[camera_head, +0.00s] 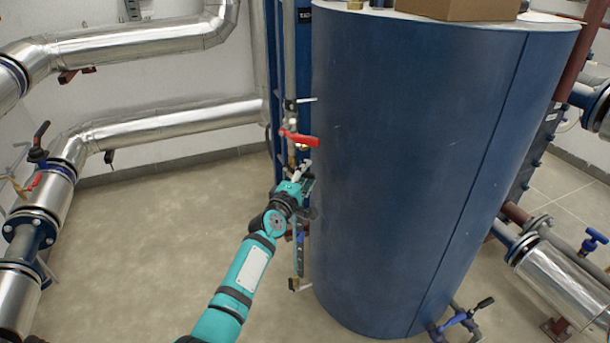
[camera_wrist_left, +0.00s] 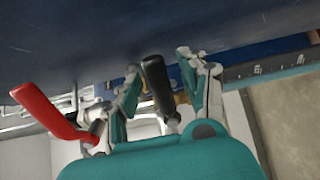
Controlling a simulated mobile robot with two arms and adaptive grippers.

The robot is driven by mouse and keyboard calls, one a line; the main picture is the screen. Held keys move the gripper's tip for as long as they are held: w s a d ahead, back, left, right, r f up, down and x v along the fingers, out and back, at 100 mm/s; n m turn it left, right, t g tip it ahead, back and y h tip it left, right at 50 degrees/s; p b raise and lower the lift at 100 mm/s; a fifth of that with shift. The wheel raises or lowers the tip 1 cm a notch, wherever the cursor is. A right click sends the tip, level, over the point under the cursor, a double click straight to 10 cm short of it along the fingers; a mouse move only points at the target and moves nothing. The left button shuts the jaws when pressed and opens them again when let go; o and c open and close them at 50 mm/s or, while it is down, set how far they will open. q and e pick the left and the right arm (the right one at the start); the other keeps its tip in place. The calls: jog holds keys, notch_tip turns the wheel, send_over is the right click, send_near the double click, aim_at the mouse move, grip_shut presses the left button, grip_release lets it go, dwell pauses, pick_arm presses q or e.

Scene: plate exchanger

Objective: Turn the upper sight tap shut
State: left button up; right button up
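My left gripper (camera_head: 298,180) is beside the blue tank's left side, at the top of a sight gauge with a scale strip (camera_head: 300,256). In the left wrist view, the open fingers of my left gripper (camera_wrist_left: 162,82) stand either side of a black tap lever (camera_wrist_left: 157,84). Small gaps show between lever and fingers, and contact is not clear. A brass tap body (camera_wrist_left: 181,98) is partly hidden behind them. In the head view the gripper covers this lever. A lower brass tap (camera_head: 296,284) sits at the gauge's bottom end. My right gripper is not in view.
A red lever (camera_head: 299,138) is just above my gripper; it also shows in the left wrist view (camera_wrist_left: 48,108). The large blue tank (camera_head: 410,160) stands close on the right. Silver pipes (camera_head: 150,120) run along the left wall. The floor (camera_head: 150,240) at left is clear.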

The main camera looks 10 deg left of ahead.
pick_arm(q)
jog(key=shift+s, duration=0.1)
jog(key=s+a, duration=0.2)
jog(key=s, duration=0.9)
jog(key=shift+s, duration=0.3)
jog(key=shift+a, duration=0.1)
